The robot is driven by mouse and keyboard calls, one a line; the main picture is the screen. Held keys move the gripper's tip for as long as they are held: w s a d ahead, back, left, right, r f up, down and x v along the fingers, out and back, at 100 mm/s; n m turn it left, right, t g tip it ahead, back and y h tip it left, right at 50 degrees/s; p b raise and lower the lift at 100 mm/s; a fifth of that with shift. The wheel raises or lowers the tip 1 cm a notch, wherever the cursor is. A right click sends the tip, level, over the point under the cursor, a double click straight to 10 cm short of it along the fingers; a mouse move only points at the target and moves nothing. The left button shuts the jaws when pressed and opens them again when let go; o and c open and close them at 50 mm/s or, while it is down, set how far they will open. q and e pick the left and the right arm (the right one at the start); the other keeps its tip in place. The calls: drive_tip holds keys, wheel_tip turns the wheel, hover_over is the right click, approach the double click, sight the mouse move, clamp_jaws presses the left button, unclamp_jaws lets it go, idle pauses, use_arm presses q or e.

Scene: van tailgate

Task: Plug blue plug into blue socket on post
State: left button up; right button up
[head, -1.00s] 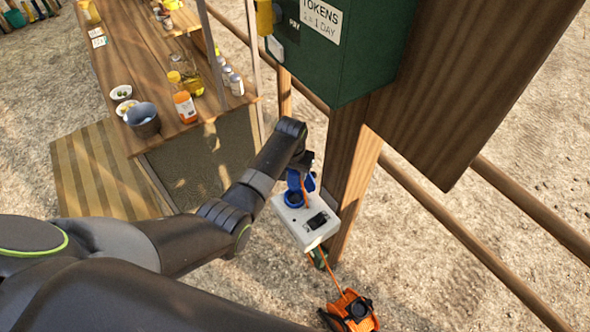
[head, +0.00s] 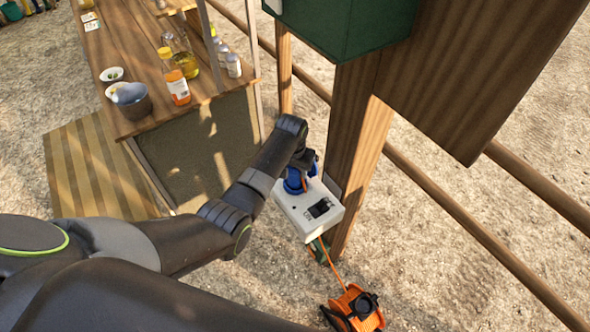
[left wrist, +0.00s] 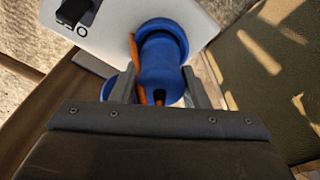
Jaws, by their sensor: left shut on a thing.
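My left gripper (head: 302,166) is shut on the blue plug (left wrist: 158,75), which shows between its two fingers in the left wrist view. The plug's front end lies against the wider blue ring of the blue socket (left wrist: 163,30); in the head view the socket (head: 293,189) is at the upper left of a white box (head: 316,222) on the wooden post. I cannot tell how deep the plug sits. An orange cable (left wrist: 135,52) runs beside the plug. The white box also shows in the left wrist view (left wrist: 112,35), with a black switch. My right gripper is not in view.
The wooden post (head: 357,160) stands right behind the box, with a green box (head: 350,30) above. An orange cable reel (head: 354,310) sits on the ground below. A wooden counter (head: 120,60) with bottles and bowls is at the left. Rails run behind the post.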

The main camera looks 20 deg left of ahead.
use_arm(q)
drive_tip(key=shift+f, duration=0.45)
drive_tip(key=o, duration=1.2)
drive_tip(key=shift+c, duration=0.2)
wheel_tip(320, 180, up, 17)
drive_tip(key=s, duration=0.2)
drive_tip(key=shift+r+p, duration=0.15)
drive_tip(key=shift+p, duration=0.3)
drive_tip(key=shift+a, duration=0.1)
